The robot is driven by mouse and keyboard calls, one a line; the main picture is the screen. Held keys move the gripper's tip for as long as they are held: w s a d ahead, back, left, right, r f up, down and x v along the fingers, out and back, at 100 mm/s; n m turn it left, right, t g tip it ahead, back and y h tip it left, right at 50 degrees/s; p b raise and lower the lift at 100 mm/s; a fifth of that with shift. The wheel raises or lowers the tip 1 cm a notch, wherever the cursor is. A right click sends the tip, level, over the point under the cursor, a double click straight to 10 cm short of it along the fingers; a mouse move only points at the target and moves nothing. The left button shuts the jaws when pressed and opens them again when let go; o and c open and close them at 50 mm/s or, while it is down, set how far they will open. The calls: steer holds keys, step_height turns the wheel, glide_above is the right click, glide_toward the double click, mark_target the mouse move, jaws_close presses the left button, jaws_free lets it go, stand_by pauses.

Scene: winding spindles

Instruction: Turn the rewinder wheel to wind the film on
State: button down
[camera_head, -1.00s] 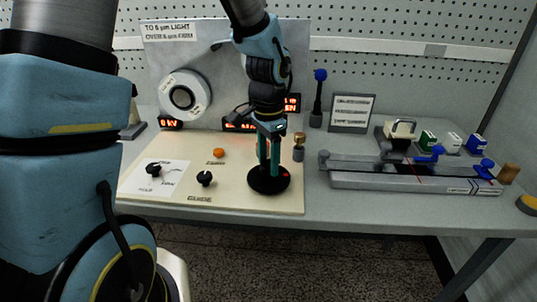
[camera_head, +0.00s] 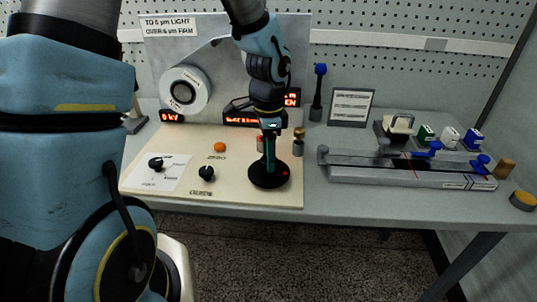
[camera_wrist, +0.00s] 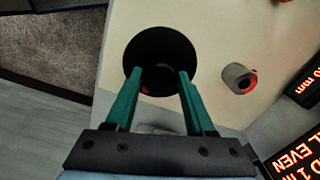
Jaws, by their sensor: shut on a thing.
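The rewinder wheel (camera_head: 262,183) is a black disc with a red dot near its right edge, on the cream board (camera_head: 240,198). My gripper (camera_head: 269,163) points down over it, its green fingers reaching its middle. In the wrist view, the wheel (camera_wrist: 160,45) is a dark round with the fingertips of my gripper (camera_wrist: 162,73) inside its outline. The fingers stand apart, shut on the wheel's middle part, which is hard to make out. A white roll (camera_head: 199,91) with a dark centre is on the upright panel, partly beside the film path.
The board carries an orange button (camera_head: 219,147), two black knobs (camera_head: 206,173) and a wood-topped post (camera_head: 298,145). Red-lettered displays (camera_head: 171,116) stand behind. A grey slide fixture (camera_head: 400,173) with blue knobs lies to the right. The table front edge is close.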

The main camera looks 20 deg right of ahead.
steer(key=shift+c, duration=1.3)
jaws_free()
step_height(320, 180, up, 11)
steer(key=b, duration=0.1)
steer(key=shift+f, duration=0.1)
